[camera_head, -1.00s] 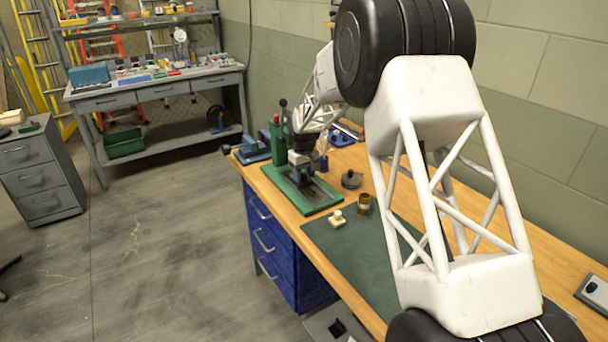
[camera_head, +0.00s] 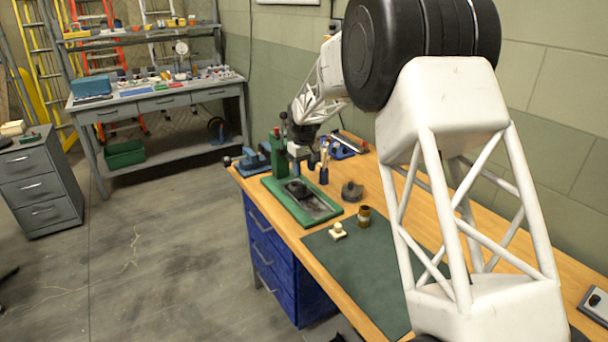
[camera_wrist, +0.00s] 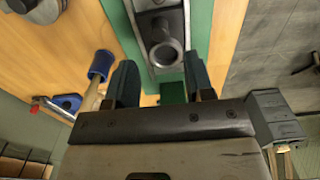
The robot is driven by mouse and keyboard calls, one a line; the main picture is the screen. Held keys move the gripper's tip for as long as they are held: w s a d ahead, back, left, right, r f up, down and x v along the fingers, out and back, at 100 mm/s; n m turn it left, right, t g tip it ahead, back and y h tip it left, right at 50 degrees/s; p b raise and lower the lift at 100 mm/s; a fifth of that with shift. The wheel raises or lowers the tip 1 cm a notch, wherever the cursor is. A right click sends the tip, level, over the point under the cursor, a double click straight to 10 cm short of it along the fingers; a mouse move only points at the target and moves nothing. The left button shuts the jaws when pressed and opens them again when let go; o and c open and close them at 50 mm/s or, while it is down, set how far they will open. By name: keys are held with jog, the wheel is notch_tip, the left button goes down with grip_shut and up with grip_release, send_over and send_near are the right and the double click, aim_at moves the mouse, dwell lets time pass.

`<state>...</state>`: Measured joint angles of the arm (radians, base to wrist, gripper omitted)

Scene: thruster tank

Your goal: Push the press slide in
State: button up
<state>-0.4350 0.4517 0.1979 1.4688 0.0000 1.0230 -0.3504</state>
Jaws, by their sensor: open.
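The press has a green base (camera_head: 273,190) and an upright green column (camera_head: 279,160) on the wooden bench. A dark metal slide with a round raised socket (camera_head: 297,189) sits on the base, in front of the column. In the wrist view the slide's round socket (camera_wrist: 165,52) lies just beyond the fingertips, on the grey rail along the green base. My gripper (camera_head: 305,152) is above the rear of the press, beside the column. In the wrist view my gripper (camera_wrist: 163,82) is open, with nothing seen held between its dark fingers. I cannot tell whether a finger touches the press.
A blue holder with wooden-handled tools (camera_head: 323,172) stands close right of the press. A dark round part (camera_head: 352,191), a brass cup (camera_head: 364,216) and a cream piece (camera_head: 338,231) are nearer. The green mat (camera_head: 365,270) is mostly clear.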

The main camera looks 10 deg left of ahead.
jog(key=shift+r, duration=0.1)
jog(key=shift+s+d, duration=0.1)
jog(key=shift+s, duration=0.05)
jog(key=c, duration=0.7)
jog(key=shift+s+y, duration=0.15)
jog(key=shift+y, duration=0.15)
grip_shut()
jog(key=s+d+m+t+y, duration=0.5)
jog(key=s+d+m+y, duration=0.2)
jog(key=d+m, duration=0.5)
jog(key=shift+s+d+f+m, duration=0.2)
jog(key=shift+s+f+m, duration=0.1)
jog(key=shift+m, duration=1.4)
